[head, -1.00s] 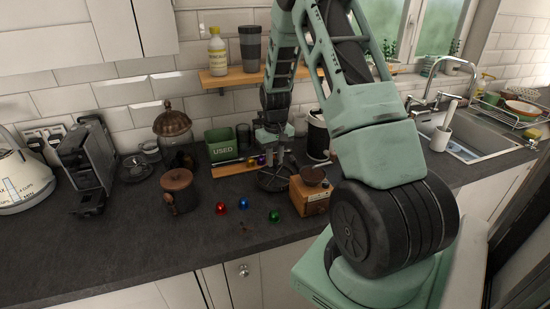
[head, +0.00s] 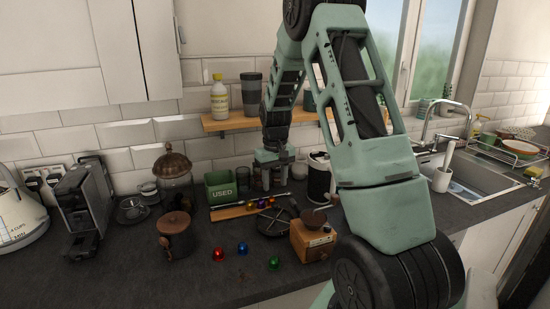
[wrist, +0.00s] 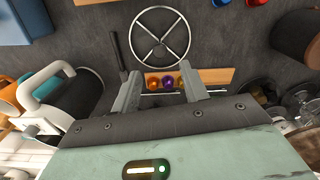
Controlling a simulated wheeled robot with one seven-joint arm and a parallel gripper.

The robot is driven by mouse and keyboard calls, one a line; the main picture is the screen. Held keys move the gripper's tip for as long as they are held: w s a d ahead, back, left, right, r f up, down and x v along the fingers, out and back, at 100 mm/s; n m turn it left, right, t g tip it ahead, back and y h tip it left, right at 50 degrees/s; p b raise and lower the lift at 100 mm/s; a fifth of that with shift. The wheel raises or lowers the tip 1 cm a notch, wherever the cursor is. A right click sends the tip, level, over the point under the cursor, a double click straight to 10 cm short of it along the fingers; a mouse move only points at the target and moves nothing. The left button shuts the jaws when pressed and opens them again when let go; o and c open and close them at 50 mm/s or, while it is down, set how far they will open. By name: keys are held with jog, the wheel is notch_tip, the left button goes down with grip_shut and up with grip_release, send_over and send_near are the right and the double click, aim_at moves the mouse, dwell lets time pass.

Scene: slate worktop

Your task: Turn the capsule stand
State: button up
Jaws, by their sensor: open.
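The capsule stand (head: 272,228) appears to be a dark round rack with a thin rim and crossing spokes. It sits on the worktop left of the wooden grinder. In the wrist view the rack (wrist: 161,37) is a ring with spokes, beyond my fingertips. My gripper (head: 275,187) points down behind and above the stand, near the wooden board. In the wrist view my gripper (wrist: 160,80) is open, with nothing held between its fingers. Orange and purple capsules (wrist: 167,83) show in the gap, on the board (wrist: 212,78) below. A dark bar (wrist: 118,52) lies beside the ring.
Red (head: 218,254), blue (head: 242,248) and green (head: 274,262) capsules lie loose in front of the stand. A grinder (head: 313,240) stands close on its right. A green USED bin (head: 221,188) and lidded jar (head: 174,237) stand left. The front worktop is mostly clear.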

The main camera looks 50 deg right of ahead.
notch_tip(320, 180, up, 10)
jog(key=b, duration=0.1)
jog(key=shift+f, duration=0.1)
dwell(0.6)
